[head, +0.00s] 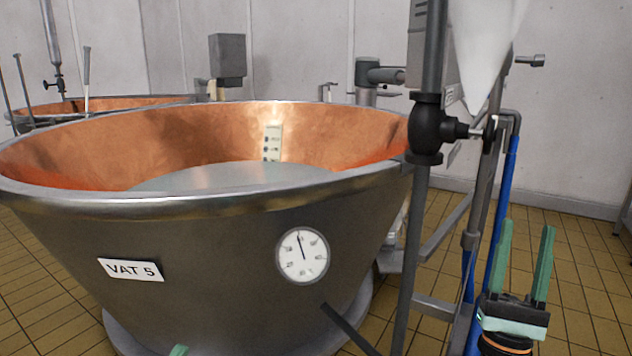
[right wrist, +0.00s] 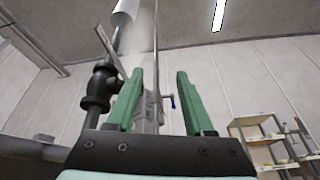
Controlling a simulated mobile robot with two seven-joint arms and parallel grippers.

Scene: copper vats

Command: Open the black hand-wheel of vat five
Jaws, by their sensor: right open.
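Vat five is a wide steel vat (head: 220,235) with a copper inside, a "VAT 5" plate (head: 131,270) and a round dial (head: 302,256). A black valve (head: 427,130) sits on the upright pipe at its right; its stem points right towards a thin part seen edge-on, and I cannot clearly make out the hand-wheel. The valve also shows at the left in the right wrist view (right wrist: 98,88). My right gripper (head: 526,228) is open and empty, below and right of the valve, fingers up. Only a green tip of my left gripper (head: 178,351) shows at the bottom edge.
A blue pipe (head: 500,215) and grey frame bars stand between the valve and my right gripper. Another copper vat (head: 95,103) is behind. The tiled floor at the right is clear. A shelf (right wrist: 268,145) shows in the right wrist view.

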